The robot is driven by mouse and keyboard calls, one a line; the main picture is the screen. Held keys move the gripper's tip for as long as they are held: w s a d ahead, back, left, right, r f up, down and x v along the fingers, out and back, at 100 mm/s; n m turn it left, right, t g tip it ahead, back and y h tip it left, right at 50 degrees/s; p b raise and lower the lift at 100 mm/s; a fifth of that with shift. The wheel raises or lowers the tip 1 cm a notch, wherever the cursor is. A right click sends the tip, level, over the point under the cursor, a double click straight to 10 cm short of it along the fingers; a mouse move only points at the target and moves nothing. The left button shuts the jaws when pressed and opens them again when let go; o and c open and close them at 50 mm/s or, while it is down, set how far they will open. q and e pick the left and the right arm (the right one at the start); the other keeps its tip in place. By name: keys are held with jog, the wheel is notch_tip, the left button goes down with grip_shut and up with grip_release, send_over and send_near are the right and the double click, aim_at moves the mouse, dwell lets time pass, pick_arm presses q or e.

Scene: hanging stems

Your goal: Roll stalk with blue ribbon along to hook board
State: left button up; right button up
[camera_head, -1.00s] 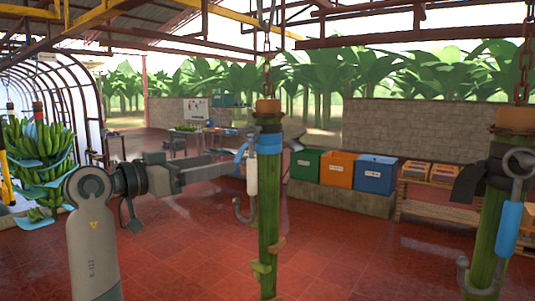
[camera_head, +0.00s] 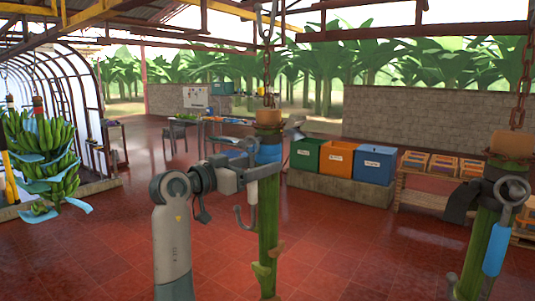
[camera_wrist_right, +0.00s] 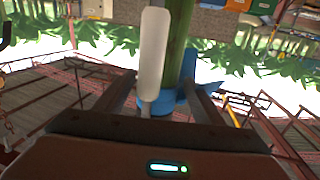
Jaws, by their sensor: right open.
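The green stalk (camera_head: 269,215) with the blue ribbon (camera_head: 269,153) hangs upright from a chain at mid-picture in the head view. A hook with a white handle (camera_head: 252,192) hangs beside it. My right gripper (camera_head: 274,158) is at ribbon height. In the right wrist view the open fingers (camera_wrist_right: 160,98) stand either side of the ribbon (camera_wrist_right: 160,104) and the white handle (camera_wrist_right: 153,55); I cannot tell whether they touch. A pale board (camera_head: 195,97) stands far back; whether it is the hook board is unclear. My left gripper is out of view.
Another stalk (camera_head: 482,250) with a dark band and blue-handled hook hangs at right. A banana bunch (camera_head: 42,150) hangs at left. Green (camera_head: 307,154), orange (camera_head: 337,158) and blue (camera_head: 374,165) bins stand behind.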

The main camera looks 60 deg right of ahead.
jog(key=shift+s+d+p, duration=0.15)
jog(key=shift+d+p, duration=0.15)
jog(key=shift+d, duration=0.5)
jog(key=shift+s+d+p, duration=0.15)
jog(key=shift+d+p, duration=0.15)
jog(key=shift+d, duration=0.5)
jog(key=shift+c, duration=0.3)
jog(key=c, duration=1.4)
jog(key=shift+w, duration=0.1)
jog(key=shift+c, duration=0.2)
